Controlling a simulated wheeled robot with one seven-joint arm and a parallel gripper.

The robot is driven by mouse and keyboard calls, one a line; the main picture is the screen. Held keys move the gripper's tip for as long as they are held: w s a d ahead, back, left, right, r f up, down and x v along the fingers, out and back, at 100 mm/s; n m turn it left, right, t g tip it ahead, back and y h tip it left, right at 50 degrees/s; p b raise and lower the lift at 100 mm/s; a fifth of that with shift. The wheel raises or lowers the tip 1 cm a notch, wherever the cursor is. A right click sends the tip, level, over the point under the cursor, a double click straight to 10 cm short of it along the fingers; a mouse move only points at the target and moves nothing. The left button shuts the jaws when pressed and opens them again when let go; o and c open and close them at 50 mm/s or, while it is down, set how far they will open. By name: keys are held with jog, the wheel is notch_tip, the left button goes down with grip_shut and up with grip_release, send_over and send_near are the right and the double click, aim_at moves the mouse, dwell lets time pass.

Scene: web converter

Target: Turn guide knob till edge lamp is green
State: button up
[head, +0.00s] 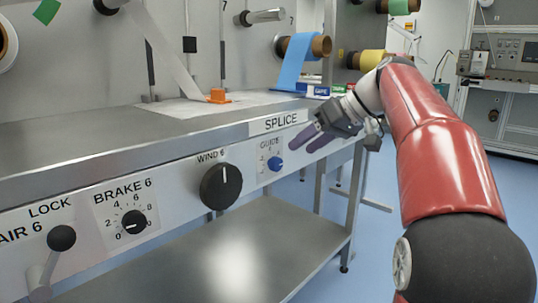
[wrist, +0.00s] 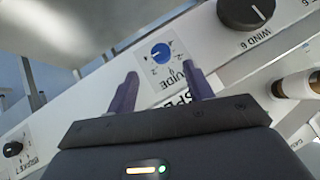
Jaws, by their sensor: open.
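The guide knob (head: 276,164) is small and blue, on a white plate marked GUIDE on the front panel below the SPLICE label. In the wrist view the knob (wrist: 161,53) lies ahead of the gap between my fingertips, with a pale pointer mark on its face. My gripper (head: 300,148) is open and empty, its purple fingers pointing at the knob from the right, apart from it. In the wrist view my gripper (wrist: 163,78) has one finger on each side of the gap. I cannot pick out the edge lamp in either view.
The black WIND 6 knob (head: 221,186) is left of the guide knob, and the BRAKE 6 knob (head: 134,222) farther left. A lever (head: 48,262) sticks out at lower left. The steel table edge overhangs the panel.

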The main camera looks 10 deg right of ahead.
aim_at(280, 162)
jog(key=b+x, duration=0.2)
jog(key=x, duration=0.5)
jog(key=shift+a, duration=0.3)
jog(key=shift+h, duration=0.3)
jog(key=c, duration=1)
jog(key=shift+w+d+p, duration=0.1)
jog(key=shift+p, duration=0.2)
